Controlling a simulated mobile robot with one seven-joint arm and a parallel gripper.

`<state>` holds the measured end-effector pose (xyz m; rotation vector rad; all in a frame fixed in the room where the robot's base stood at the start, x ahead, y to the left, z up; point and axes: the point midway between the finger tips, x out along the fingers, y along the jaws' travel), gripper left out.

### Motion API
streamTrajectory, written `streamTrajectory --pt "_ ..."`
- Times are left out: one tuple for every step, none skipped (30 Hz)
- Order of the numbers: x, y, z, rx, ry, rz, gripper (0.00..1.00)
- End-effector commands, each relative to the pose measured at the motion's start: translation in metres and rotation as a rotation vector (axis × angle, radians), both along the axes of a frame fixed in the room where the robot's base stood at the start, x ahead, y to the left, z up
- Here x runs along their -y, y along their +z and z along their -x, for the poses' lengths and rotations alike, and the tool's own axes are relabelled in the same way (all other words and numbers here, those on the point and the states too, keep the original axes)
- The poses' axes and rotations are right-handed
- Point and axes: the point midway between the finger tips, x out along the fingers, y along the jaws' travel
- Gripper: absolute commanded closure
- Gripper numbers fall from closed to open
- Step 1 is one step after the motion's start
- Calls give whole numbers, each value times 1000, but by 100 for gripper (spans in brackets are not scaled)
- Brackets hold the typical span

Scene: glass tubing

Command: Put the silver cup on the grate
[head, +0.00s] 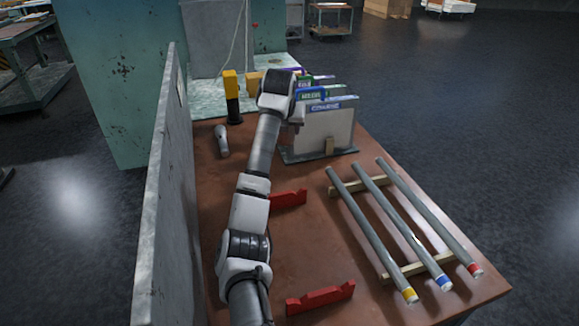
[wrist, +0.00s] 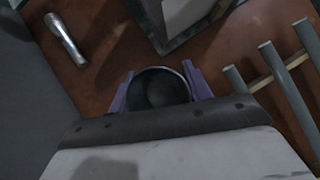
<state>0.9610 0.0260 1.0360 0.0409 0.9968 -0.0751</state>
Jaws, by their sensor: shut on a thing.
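In the wrist view, my gripper (wrist: 159,78) is shut on the silver cup (wrist: 160,88). The cup sits between the two purple fingers, with its round mouth and dark inside facing the camera. Its lower part is hidden. In the head view, my arm hides the gripper and the cup near the back of the brown table, just left of the folder rack. I cannot pick out a grate for certain in either view.
A folder rack (head: 328,130) stands at the back right; its base is near the cup in the wrist view. Glass tubes (head: 378,195) lie on wooden supports at right. A grey partition (head: 165,200) edges the left.

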Motion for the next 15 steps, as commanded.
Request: streamTrajectory --pt "1 -12 1 -5 0 3 76" --pt "1 -20 1 -4 0 4 76" --pt "1 -31 1 -5 0 3 76" --pt "1 -39 1 -5 0 4 76" --pt "0 -46 1 -4 0 3 76" --pt "1 -57 1 -4 0 3 76" --pt "1 -64 1 -4 0 3 76" --pt "1 -70 1 -4 0 2 76" --pt "1 -79 1 -3 0 2 76" --pt "1 -84 1 -2 -1 2 76" --pt "1 -88 1 -1 -1 2 76" --pt "0 -93 0 0 0 1 76" --pt "0 -96 0 0 0 1 76" --pt "0 -98 0 1 1 1 76" --pt "0 -100 0 2 0 0 76"
